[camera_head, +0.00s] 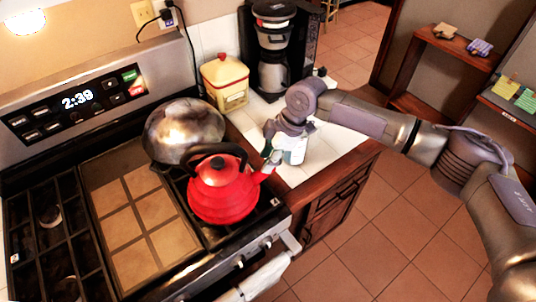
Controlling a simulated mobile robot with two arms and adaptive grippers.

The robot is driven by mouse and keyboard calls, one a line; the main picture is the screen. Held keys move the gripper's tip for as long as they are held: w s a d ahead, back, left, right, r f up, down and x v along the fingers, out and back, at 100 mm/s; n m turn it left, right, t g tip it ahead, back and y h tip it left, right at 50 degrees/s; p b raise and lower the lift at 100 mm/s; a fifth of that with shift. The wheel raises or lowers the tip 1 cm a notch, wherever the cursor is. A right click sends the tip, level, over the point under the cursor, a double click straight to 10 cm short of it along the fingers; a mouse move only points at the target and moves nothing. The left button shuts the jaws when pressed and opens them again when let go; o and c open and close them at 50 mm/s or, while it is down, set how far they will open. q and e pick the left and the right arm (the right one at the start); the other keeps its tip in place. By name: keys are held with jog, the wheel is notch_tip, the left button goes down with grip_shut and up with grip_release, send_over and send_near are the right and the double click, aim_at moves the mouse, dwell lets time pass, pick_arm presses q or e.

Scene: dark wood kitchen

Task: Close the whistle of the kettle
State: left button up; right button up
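The red kettle (223,190) stands on the right side of the stove, with a black handle (217,151) over its top. Its spout (263,173) points up and right toward the counter. A small greyish piece at the spout tip appears to be the whistle (275,158); whether it is up or down is too small to tell. My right gripper (270,145) reaches in from the right and points down just above the spout tip. Its fingers are small and partly hidden, so contact and opening cannot be made out. My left gripper is not in view.
A shiny metal pot or dome (184,130) stands behind the kettle. A white-and-blue container (295,150) is on the counter close to my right gripper.

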grip_shut()
dwell(0.3)
jog(key=shift+d+f+y+b, duration=0.2)
jog(key=shift+y+b, duration=0.7)
jog(key=shift+b, duration=0.05)
jog(key=y+b, duration=0.3)
jog(key=b, duration=0.3)
jog(key=d+y+b, duration=0.1)
jog(key=y+b, duration=0.2)
jog(key=b, duration=0.3)
jog(key=g+y+b, duration=0.1)
jog(key=y+b, duration=0.2)
jog(key=b, duration=0.3)
jog(key=shift+w+d+f, duration=0.1)
jog(key=shift+d+f, duration=0.2)
jog(key=shift+f, duration=0.1)
jog(key=shift+r+y+b, duration=0.2)
jog(key=shift+y+b, duration=0.5)
jog(key=shift+b, duration=0.5)
